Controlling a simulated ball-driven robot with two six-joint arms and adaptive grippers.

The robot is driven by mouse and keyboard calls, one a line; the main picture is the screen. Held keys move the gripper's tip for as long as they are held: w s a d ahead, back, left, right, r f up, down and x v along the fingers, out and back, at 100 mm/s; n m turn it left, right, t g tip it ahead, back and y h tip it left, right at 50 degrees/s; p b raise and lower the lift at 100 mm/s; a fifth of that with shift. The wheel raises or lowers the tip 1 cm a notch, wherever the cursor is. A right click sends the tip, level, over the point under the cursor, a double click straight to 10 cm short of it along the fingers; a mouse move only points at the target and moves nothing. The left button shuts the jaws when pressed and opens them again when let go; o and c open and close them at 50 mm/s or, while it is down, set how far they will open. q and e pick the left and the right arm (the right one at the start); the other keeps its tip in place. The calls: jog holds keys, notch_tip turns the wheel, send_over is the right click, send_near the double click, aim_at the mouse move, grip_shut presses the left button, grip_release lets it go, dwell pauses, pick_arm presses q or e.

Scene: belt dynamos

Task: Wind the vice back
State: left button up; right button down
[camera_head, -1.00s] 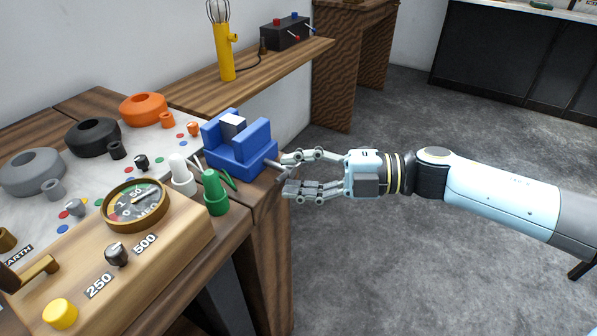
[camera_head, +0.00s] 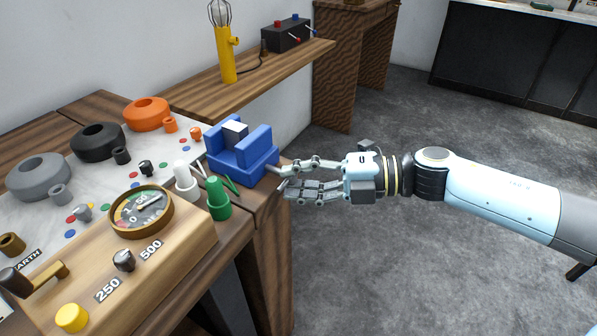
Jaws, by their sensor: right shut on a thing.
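The blue vice (camera_head: 243,158) stands on the corner of the wooden bench, with a light grey block (camera_head: 235,131) between its jaws. A short grey bar (camera_head: 277,168) sticks out of its right side. My right gripper (camera_head: 281,180) reaches in from the right and is shut on the end of this bar, which its fingers partly hide. My left gripper is not in view.
Left of the vice are white (camera_head: 185,178) and green (camera_head: 218,200) posts and a wooden box with a round dial (camera_head: 140,212). Grey, black and orange rings lie on a white panel. A yellow lamp (camera_head: 227,60) stands behind.

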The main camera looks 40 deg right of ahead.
jog(key=n+h+p, duration=0.2)
jog(key=n+p, duration=0.2)
jog(key=shift+s+f+h, duration=0.1)
jog(key=shift+s+h, duration=0.05)
jog(key=shift+h, duration=0.25)
jog(key=n+t+h, duration=0.1)
jog(key=n+h, duration=0.1)
jog(key=n, duration=0.2)
jog(key=n+t+h+b, duration=0.1)
jog(key=n+h, duration=0.2)
jog(key=n, duration=0.1)
jog(key=n+t+h+b, duration=0.1)
jog(key=n+t+h, duration=0.1)
jog(key=n+h, duration=0.1)
jog(key=shift+w+d+f+n, duration=0.2)
jog(key=shift+f+n, duration=0.15)
jog(key=shift+n, duration=0.45)
jog(key=shift+r+h, duration=0.1)
jog(key=shift+h, duration=0.2)
jog(key=c, duration=1.4)
grip_release()
jog(key=shift+o, duration=0.4)
